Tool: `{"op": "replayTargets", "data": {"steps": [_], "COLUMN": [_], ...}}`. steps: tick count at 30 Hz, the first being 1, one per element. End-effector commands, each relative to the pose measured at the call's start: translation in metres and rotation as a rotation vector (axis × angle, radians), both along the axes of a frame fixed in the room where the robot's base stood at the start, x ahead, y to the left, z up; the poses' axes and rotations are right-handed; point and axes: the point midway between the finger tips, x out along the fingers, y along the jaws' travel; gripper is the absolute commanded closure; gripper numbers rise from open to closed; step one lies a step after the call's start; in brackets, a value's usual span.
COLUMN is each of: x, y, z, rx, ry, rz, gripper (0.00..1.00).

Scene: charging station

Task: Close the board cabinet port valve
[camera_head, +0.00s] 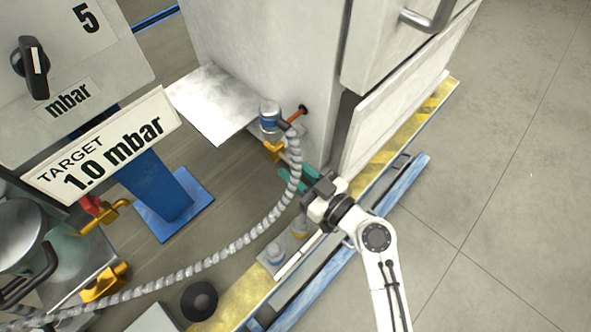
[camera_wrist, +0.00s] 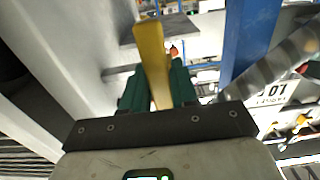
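The board cabinet (camera_head: 262,50) is a large pale metal box. On its side near the bottom sits a port with a silver and blue fitting (camera_head: 269,117), where a grey ribbed hose (camera_head: 228,250) ends. A yellow valve handle (camera_head: 273,151) shows just below the fitting. My gripper (camera_head: 296,177) is low beside the cabinet, close to the handle, its teal fingers apart and partly behind the hose. In the wrist view, a yellow lever (camera_wrist: 152,55) stands in line with the gap between my fingers (camera_wrist: 160,92). Whether they touch it is unclear.
The hose runs close beside my gripper. A sign reading "TARGET 1.0 mbar" (camera_head: 105,143) stands at left beside a blue post (camera_head: 153,178). A yellow-black striped edge (camera_head: 385,150) runs along the cabinet base. Open floor (camera_head: 505,170) lies at right.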

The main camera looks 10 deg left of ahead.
Motion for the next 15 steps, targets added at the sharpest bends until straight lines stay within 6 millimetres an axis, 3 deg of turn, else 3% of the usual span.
{"op": "replayTargets", "data": {"steps": [8,15], "x": [-0.0001,-0.0001], "y": [-0.0002,-0.0002], "z": [0.0000,0.0000], "rx": [0.000,0.000], "ry": [0.000,0.000], "rz": [0.000,0.000], "gripper": [1.00,1.00]}}
